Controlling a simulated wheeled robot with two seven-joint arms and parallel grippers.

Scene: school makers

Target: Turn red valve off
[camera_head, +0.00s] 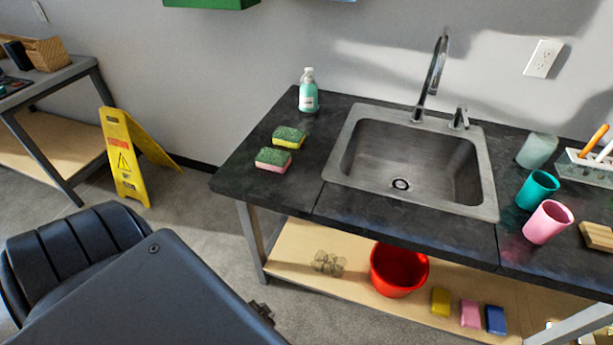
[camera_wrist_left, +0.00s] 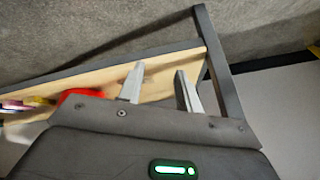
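No red valve shows in either view. My left gripper (camera_wrist_left: 159,72) shows in the left wrist view with its two pale fingers apart and nothing between them. Behind the fingers is the wooden lower shelf of a metal-framed table. In the head view my dark left arm fills the lower left, and its fingers cannot be made out there. My right gripper is in neither view.
A dark counter (camera_head: 255,165) holds a sink (camera_head: 405,170), faucet (camera_head: 432,75), soap bottle (camera_head: 308,92), sponges (camera_head: 289,137) and cups (camera_head: 538,189). A red bucket (camera_head: 398,268) stands on its lower shelf (camera_head: 300,262). A yellow floor sign (camera_head: 125,160) stands left, with grey floor around it.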

